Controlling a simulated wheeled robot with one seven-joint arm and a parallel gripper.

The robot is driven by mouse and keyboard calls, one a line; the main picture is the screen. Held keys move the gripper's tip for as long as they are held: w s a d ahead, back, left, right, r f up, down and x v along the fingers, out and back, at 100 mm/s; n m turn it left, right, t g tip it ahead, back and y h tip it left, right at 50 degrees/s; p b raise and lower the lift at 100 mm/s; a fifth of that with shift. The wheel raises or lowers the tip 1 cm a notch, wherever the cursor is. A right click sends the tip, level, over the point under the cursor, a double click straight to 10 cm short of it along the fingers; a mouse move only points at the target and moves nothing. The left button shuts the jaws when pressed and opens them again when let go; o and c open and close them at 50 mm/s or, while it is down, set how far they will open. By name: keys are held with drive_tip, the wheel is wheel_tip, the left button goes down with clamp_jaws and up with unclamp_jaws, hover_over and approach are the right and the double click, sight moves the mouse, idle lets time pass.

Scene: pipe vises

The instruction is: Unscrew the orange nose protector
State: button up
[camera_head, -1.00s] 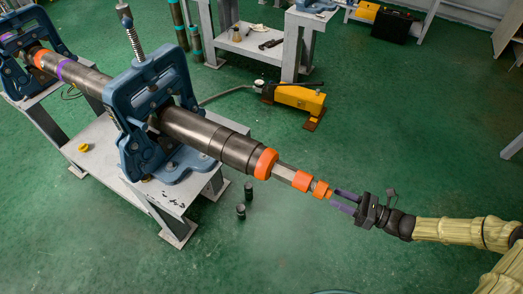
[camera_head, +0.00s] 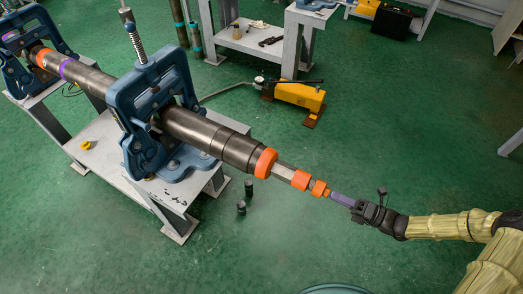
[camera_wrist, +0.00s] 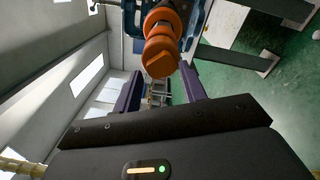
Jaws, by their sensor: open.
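The orange nose protector (camera_head: 319,188) is at the near right end of the metal rod that sticks out of the clamped pipe. In the wrist view, the orange nose protector (camera_wrist: 161,58) has a flat-sided tip facing me, at the far end of my fingers. My gripper (camera_head: 334,196) points along the rod's line from the lower right. Its purple fingers overlap in the head view. In the wrist view, my gripper (camera_wrist: 161,76) is open, with the fingers apart and nothing held. Whether a finger touches the protector cannot be told.
Another orange collar (camera_head: 301,179) and an orange ring (camera_head: 265,163) sit further back along the rod and pipe. A blue vise (camera_head: 158,105) clamps the dark pipe (camera_head: 205,133). Two dark cylinders stand on the green floor below. A yellow pump (camera_head: 300,97) is behind.

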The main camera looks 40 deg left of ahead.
drive_tip(key=m, duration=0.4)
drive_tip(key=shift+m+p, duration=0.35)
drive_tip(key=shift+m, duration=0.05)
drive_tip(key=m+p, duration=0.1)
drive_tip(key=m, duration=0.6)
drive_tip(key=shift+m+t, duration=0.3)
drive_tip(key=shift+s+a, duration=0.1)
drive_tip(key=shift+x, duration=0.95)
